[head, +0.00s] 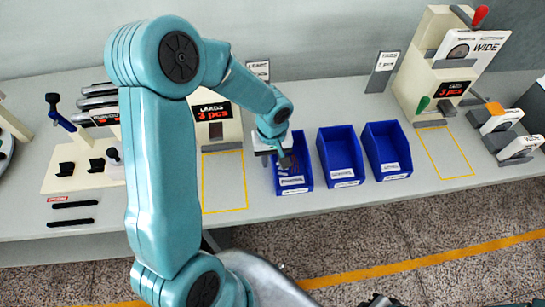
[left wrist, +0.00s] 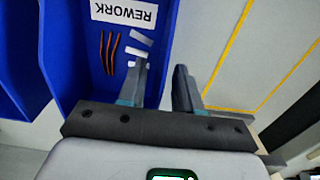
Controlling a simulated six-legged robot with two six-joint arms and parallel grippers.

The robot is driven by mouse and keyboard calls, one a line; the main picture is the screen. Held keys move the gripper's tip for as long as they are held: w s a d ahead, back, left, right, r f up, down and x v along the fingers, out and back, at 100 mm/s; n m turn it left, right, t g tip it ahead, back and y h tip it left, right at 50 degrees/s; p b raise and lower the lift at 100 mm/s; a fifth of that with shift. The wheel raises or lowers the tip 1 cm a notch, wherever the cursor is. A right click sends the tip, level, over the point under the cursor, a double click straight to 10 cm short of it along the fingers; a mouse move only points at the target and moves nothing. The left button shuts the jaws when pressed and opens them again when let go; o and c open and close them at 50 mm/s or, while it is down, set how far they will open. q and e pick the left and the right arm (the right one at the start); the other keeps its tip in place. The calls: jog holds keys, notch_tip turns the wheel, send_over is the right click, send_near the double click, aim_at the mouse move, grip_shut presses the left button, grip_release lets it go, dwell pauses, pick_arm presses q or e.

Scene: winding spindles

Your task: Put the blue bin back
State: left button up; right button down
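Three blue bins stand in a row on the grey table: a left one (head: 304,172), a middle one (head: 340,158) and a right one (head: 387,148). My left gripper (head: 287,160) is at the left bin, over its left side. In the left wrist view, the bin (left wrist: 90,75) has a label reading REWORK, with thin brown strips and pale pieces inside. There my left gripper (left wrist: 163,80) is open, one finger inside the bin and one outside, with the side wall between them. Only a dark bit, probably my right gripper (head: 379,300), shows at the bottom edge.
An empty yellow outline (head: 223,185) lies left of the bins, another (head: 444,153) to their right. A cream stand with a "3 pcs" display (head: 212,112) is behind the left outline. A taller stand marked WIDE (head: 440,60) is behind the right one.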

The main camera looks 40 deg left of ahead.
pick_arm(q)
jog(key=shift+w+r, duration=0.1)
jog(key=shift+r, duration=0.45)
notch_tip(320, 180, up, 11)
jog(key=shift+r+p, duration=0.15)
jog(key=shift+p, duration=0.2)
